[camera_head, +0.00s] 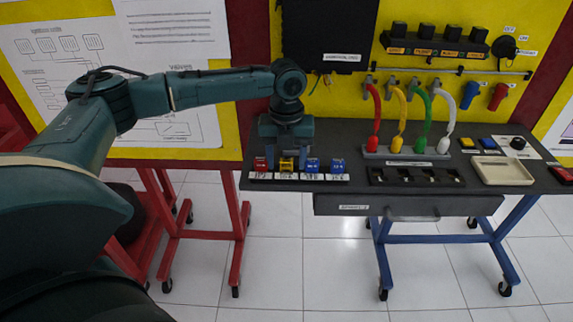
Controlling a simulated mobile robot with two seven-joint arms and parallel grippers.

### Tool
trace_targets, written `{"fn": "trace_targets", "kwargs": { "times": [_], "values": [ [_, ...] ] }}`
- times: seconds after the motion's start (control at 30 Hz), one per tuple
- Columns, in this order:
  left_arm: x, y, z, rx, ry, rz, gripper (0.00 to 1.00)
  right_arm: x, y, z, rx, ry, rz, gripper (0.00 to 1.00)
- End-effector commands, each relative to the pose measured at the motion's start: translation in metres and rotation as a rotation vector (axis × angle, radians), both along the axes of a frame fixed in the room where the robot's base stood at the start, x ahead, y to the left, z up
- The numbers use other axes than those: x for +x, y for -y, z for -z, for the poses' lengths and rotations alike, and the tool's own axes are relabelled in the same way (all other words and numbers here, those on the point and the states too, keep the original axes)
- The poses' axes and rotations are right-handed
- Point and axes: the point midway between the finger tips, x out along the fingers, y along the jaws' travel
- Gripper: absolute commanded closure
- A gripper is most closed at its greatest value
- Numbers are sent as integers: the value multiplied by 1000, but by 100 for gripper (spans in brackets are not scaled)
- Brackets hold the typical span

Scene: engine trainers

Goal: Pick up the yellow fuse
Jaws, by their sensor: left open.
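The yellow fuse (286,164) stands in a row at the left front of the dark bench top, between a red fuse (260,164) and a blue fuse (312,165). A second blue fuse (337,166) stands at the right end of the row. My left gripper (286,151) points down, open, just above and behind the yellow fuse. Its fingers show on either side of the yellow fuse. I cannot tell whether they touch it. The upper part of the yellow fuse is partly hidden by the gripper. My right gripper is not in view.
A black socket block (417,177) lies right of the fuses. Behind it, red, yellow, green and white cables (443,108) rise from a grey strip. A cream tray (503,171) sits further right. A yellow panel with a black box (328,35) stands behind.

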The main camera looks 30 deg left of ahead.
Motion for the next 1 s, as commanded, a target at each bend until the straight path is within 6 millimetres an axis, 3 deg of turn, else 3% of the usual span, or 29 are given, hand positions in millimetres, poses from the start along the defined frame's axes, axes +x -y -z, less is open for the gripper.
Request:
{"fn": "trace_targets", "kwargs": {
  "times": [0.2,0.77,1.0],
  "values": [
    [0,0,1,-1,1,1,48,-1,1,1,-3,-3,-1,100],
    [0,0,0,-1,1,1,94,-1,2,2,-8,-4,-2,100],
    [0,0,-1,0,1,1,95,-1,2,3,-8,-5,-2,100]
  ]
}}
